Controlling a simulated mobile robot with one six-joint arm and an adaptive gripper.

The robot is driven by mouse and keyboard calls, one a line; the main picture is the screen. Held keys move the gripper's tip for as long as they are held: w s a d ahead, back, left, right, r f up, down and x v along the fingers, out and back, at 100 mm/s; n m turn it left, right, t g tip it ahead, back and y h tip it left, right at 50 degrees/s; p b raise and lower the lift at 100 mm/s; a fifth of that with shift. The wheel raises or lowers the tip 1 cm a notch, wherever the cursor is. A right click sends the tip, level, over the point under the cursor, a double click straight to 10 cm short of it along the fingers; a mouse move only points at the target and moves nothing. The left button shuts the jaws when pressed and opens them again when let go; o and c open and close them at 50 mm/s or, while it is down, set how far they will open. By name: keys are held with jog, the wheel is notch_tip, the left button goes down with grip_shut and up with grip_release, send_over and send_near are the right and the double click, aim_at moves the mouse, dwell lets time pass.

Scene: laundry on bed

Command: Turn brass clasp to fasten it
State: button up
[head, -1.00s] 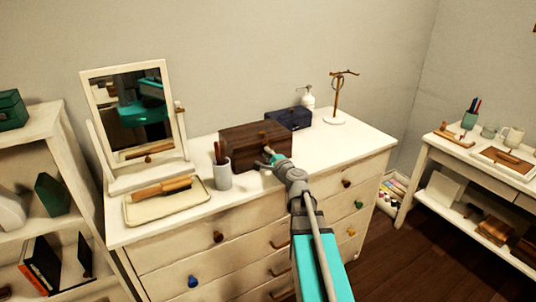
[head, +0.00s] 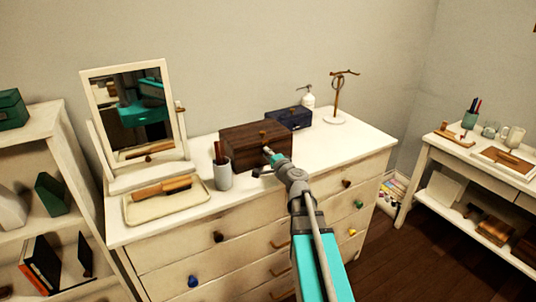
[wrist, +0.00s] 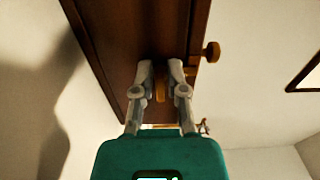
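The dark wooden box (head: 238,146) stands shut on the white dresser. In the wrist view its front (wrist: 130,40) runs up the picture, tilted. The brass clasp (wrist: 160,88) shows as a narrow upright piece between my fingertips. My gripper (head: 265,161) is at the box's front; in the wrist view its fingers (wrist: 161,72) stand close on both sides of the clasp and seem closed on it. Most of the clasp is hidden by the fingers, and in the head view I cannot make it out. A round brass knob (wrist: 211,52) sits on the lid.
A grey cup (head: 222,174) stands close left of the box. A dark blue box (head: 290,118) is behind it at right. A mirror (head: 135,115), a tray (head: 142,211) and a stand (head: 338,100) are also on the dresser (head: 345,146). The dresser's front right top is clear.

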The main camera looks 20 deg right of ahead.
jog(key=o, duration=0.3)
jog(key=shift+s, duration=0.15)
jog(key=shift+s+d, duration=0.15)
jog(key=shift+s, duration=1.65)
jog(key=shift+s+d, duration=0.1)
jog(key=shift+s, duration=1.7)
